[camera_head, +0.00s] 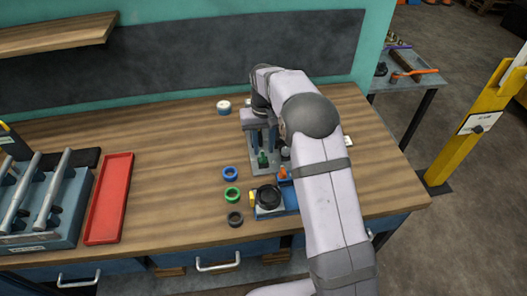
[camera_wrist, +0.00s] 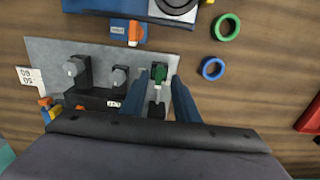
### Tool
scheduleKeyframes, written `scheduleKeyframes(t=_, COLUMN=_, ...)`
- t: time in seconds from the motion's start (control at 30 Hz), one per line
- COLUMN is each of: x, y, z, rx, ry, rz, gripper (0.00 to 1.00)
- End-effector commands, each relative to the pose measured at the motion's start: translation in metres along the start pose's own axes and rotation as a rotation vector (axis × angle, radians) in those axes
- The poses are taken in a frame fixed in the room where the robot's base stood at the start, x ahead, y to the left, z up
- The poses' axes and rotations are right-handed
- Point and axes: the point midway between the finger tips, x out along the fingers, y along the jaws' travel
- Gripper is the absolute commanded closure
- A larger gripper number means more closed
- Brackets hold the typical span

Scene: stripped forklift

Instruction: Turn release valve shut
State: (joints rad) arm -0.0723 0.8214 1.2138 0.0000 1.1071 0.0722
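A grey plate (camera_wrist: 50,52) carries two grey knobs (camera_wrist: 75,67) (camera_wrist: 120,76) and a green-handled part (camera_wrist: 159,73) in a row. I cannot read which one is the release valve. In the head view the green part (camera_head: 263,160) shows just below my gripper (camera_head: 261,148). My gripper (camera_wrist: 161,78) is open in the wrist view, its two blue fingers on either side of the green part, with a gap visible around it. An orange lever (camera_wrist: 134,33) on a blue labelled block sits beyond the plate.
A blue base with a black round part (camera_head: 268,195) stands in front of the plate. Blue (camera_head: 230,181), green (camera_head: 239,195) and dark rings (camera_head: 235,226) lie left of it. A red tray (camera_head: 110,200) lies farther left. The bench between tray and rings is clear.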

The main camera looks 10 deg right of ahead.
Motion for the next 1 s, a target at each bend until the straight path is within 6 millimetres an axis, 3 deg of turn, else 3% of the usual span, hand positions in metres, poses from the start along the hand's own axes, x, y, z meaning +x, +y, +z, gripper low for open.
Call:
scheduleKeyframes(t=0.3, x=0.032, y=0.0, z=0.001, rx=0.0, ry=-0.001, rz=0.0, gripper=0.72)
scheduleKeyframes(t=0.67, x=0.039, y=0.0, z=0.0, rx=0.0, ry=0.0, rz=0.0, gripper=0.72)
scheduleKeyframes(t=0.8, x=0.038, y=0.0, z=0.0, rx=0.0, ry=0.001, rz=0.0, gripper=1.0)
scheduleKeyframes(t=1.0, x=0.038, y=0.0, z=0.0, rx=0.001, ry=0.001, rz=0.0, gripper=1.0)
